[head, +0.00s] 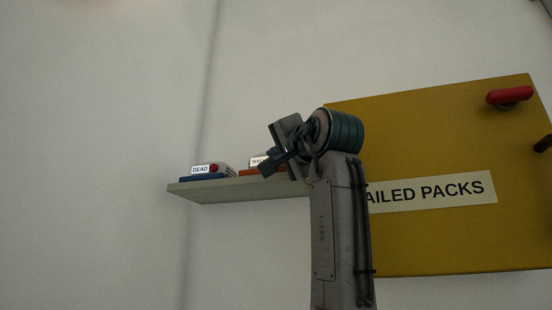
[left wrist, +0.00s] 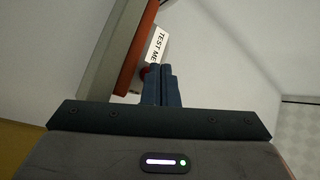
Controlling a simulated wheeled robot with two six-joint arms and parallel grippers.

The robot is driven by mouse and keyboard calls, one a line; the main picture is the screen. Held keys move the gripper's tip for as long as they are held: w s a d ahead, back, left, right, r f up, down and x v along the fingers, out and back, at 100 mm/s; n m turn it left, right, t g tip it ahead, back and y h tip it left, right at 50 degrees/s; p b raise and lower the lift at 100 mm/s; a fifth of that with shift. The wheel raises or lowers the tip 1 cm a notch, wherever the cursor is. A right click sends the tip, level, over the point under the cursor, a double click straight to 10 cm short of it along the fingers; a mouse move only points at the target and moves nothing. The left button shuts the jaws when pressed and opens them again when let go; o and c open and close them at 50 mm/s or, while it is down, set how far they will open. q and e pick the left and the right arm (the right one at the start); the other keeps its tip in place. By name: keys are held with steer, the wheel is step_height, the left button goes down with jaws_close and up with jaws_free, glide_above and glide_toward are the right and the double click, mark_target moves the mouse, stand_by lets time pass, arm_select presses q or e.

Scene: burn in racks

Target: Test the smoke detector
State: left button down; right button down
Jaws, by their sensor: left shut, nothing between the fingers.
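The smoke detector with a white "TEST ME" label (left wrist: 157,46) sits on an orange-red base (left wrist: 135,50). A bit of its red button (left wrist: 145,71) shows beside my fingertips. In the head view its label (head: 257,161) is partly covered by my gripper. My left gripper (head: 266,167) is shut and empty, in front of this detector. In the left wrist view the closed fingers (left wrist: 160,70) reach up to the button; I cannot tell whether they touch it. My right gripper is out of view.
Both detectors stand on a grey wall shelf (head: 228,192). A yellow panel (head: 440,130) with a "FAILED PACKS" sign (head: 440,193), partly hidden by my arm, and a red handle (head: 509,96) is at the right. The wall left of the shelf is bare.

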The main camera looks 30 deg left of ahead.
arm_select(q)
steer(key=shift+w+a, duration=0.15)
steer(key=shift+w, duration=0.25)
stand_by(0.4)
steer(key=shift+s, duration=0.1)
stand_by(0.4)
steer(key=shift+s+d+b, duration=0.25)
steer(key=shift+s+b, duration=0.1)
steer(key=shift+s, duration=0.55)
steer(key=shift+f, duration=0.1)
steer(key=s+b, duration=0.1)
steer(key=s, duration=0.1)
steer(key=s+d+b, duration=0.1)
steer(key=s, duration=0.1)
steer(key=shift+s+d, duration=0.1)
steer(key=shift+s, duration=0.3)
